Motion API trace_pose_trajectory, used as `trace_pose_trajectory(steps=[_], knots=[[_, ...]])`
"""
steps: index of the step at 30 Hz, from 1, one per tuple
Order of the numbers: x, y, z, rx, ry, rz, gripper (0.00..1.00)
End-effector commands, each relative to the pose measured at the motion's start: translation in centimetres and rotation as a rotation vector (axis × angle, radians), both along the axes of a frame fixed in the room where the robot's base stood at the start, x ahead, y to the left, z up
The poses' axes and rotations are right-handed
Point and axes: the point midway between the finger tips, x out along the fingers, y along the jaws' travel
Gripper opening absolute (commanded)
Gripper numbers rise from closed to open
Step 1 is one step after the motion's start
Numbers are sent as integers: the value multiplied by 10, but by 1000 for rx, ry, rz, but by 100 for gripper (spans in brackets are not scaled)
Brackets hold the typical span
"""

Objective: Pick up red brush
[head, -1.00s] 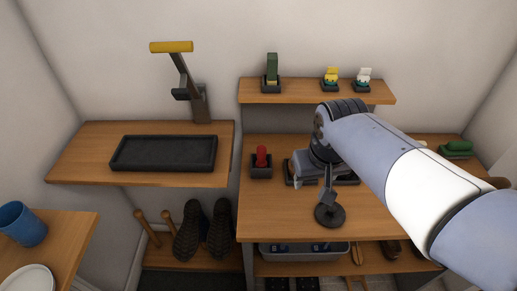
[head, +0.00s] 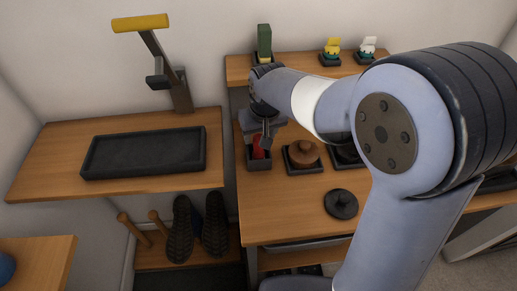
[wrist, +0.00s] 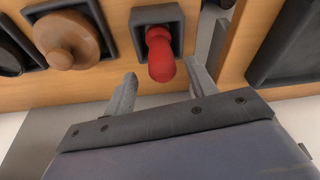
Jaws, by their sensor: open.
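The red brush (head: 259,146) stands upright in a small dark square holder (head: 259,163) at the left end of the bench top. In the wrist view its red rounded handle (wrist: 161,55) points toward me out of the holder. My gripper (wrist: 160,85) is open, with one finger on each side of the handle's line and the handle's end between or just beyond the fingertips. In the head view my gripper (head: 265,137) is right at the brush and partly covers it. I cannot tell whether a finger touches it.
A brown wooden knob (head: 303,152) sits in a dark holder right of the brush. A black round lid (head: 341,203) lies on the bench. A black tray (head: 145,154) is on the left board.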

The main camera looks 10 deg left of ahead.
Motion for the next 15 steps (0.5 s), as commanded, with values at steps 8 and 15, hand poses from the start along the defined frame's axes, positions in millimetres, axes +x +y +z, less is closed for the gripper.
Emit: trace_pose_trajectory(steps=[8,15], knots=[[4,6,-36,-2,3,1,54],[5,7,-40,-1,1,1,54]])
